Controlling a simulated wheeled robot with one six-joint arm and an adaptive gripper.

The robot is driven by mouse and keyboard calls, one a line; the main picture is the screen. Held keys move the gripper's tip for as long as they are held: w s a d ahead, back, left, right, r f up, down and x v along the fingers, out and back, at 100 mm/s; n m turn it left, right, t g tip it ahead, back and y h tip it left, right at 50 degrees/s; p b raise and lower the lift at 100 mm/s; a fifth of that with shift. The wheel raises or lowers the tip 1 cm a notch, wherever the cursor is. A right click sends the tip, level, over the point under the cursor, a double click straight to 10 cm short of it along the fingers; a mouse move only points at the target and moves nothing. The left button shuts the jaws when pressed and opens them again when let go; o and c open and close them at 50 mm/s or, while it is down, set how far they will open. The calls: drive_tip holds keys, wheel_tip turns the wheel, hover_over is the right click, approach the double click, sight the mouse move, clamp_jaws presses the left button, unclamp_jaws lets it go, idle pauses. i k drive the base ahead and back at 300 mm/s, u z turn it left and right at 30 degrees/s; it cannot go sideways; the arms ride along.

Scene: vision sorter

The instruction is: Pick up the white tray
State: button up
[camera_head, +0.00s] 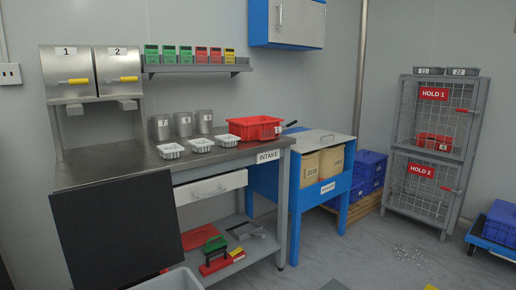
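Three small white trays stand in a row near the front edge of the steel worktop: a left one (170,151), a middle one (201,145) and a right one (228,140). They look alike, and I cannot tell what, if anything, is in them. My gripper is not in view.
A red crate (254,128) stands right of the trays, grey canisters (184,124) behind them. Two steel dispensers (92,74) stand at left. A dark panel (118,233) blocks the left front of the bench (110,168). A blue cabinet (318,137) adjoins right; floor (350,258) is open before it.

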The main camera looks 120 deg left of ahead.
sight(227, 141)
drive_tip(key=i, duration=0.3)
drive_tip(key=u, duration=3.65)
drive_tip(key=i, duration=2.45)
drive_tip(key=u, duration=0.55)
